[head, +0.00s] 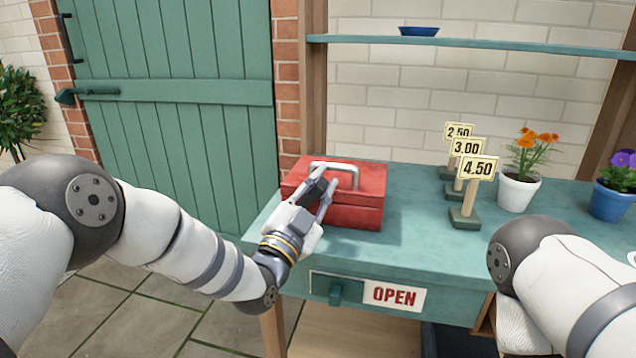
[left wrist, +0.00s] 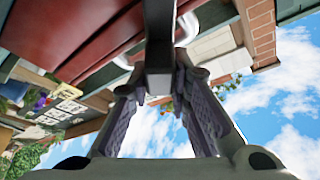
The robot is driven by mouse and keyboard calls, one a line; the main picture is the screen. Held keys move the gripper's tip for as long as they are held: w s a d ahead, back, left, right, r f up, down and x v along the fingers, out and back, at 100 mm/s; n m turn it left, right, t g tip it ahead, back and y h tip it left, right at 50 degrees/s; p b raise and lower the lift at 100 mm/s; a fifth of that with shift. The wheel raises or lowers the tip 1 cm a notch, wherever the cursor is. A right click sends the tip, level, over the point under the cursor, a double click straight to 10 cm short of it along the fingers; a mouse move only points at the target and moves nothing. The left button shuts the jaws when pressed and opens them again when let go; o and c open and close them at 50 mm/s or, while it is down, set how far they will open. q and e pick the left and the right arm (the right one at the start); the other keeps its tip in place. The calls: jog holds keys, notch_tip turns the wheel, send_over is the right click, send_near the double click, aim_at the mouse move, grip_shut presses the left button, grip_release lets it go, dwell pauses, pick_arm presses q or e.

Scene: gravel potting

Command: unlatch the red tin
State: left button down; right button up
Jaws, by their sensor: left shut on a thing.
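The red tin (head: 368,187) stands on the left end of the green bench, its lid down and its pale metal handle (head: 345,166) upright on top. My left gripper (head: 325,187) is at the tin's front left. In the left wrist view, its fingers (left wrist: 160,95) close around a dark bar-shaped piece, seemingly the tin's latch (left wrist: 159,45). The tin's red side (left wrist: 80,38) fills the upper left there. In the head view my gripper hides the latch and part of the tin's front. My right arm shows at the lower right, but its gripper does not.
The green bench (head: 420,235) has a drawer with an OPEN sign (head: 394,296). Price signs (head: 465,190), a white pot of orange flowers (head: 517,190) and a blue pot (head: 612,202) stand to the right. A shelf (head: 480,43) runs above.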

pick_arm(q)
jog(key=shift+f, duration=0.15)
jog(key=c, duration=1.5)
grip_release()
jog(key=v, duration=1.2)
jog(key=shift+s, duration=0.1)
